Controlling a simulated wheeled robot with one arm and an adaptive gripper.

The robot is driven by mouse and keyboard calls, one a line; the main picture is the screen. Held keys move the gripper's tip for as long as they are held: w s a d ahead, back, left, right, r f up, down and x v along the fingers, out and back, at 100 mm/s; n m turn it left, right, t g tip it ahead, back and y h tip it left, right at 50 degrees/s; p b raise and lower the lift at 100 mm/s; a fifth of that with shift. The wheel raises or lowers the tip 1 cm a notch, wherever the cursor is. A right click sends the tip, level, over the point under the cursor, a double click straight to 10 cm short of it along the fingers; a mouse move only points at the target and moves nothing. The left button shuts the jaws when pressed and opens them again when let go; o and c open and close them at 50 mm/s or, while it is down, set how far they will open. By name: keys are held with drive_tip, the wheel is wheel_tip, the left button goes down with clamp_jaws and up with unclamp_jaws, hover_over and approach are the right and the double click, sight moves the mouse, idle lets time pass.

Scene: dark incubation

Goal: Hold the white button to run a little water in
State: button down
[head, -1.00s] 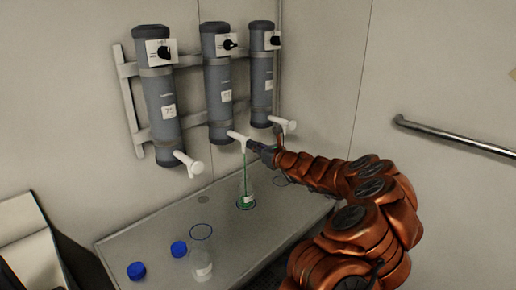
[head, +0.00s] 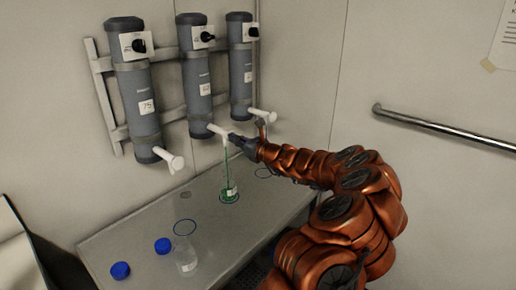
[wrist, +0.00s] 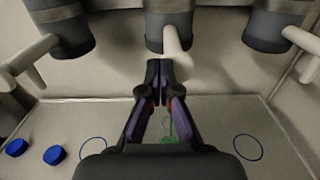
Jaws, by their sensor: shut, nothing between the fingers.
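The middle grey cylinder (head: 197,88) on the wall has a white tap with a button end (head: 218,130); the tap also shows in the wrist view (wrist: 175,48). My gripper (head: 237,141) is shut and empty, its fingertips against or very close to the tap; contact cannot be told. In the wrist view, the closed fingertips (wrist: 160,70) are just below the tap. A thin green stream runs down from the tap into a clear flask (head: 230,188) on the bench. The flask holds some green liquid; my fingers partly hide it in the wrist view.
Two more cylinders with white taps flank it, left (head: 138,90) and right (head: 241,70). On the bench (head: 140,225) are another clear flask (head: 186,262), two blue caps (head: 162,246) and blue rings. A metal rail (head: 440,130) runs along the right wall.

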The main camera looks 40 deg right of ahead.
drive_tip(key=s+d+b, duration=0.1)
drive_tip(key=s+d, duration=0.1)
drive_tip(key=s, duration=1.1)
drive_tip(key=shift+d+f+b, duration=0.15)
drive_tip(key=shift+b, duration=0.2)
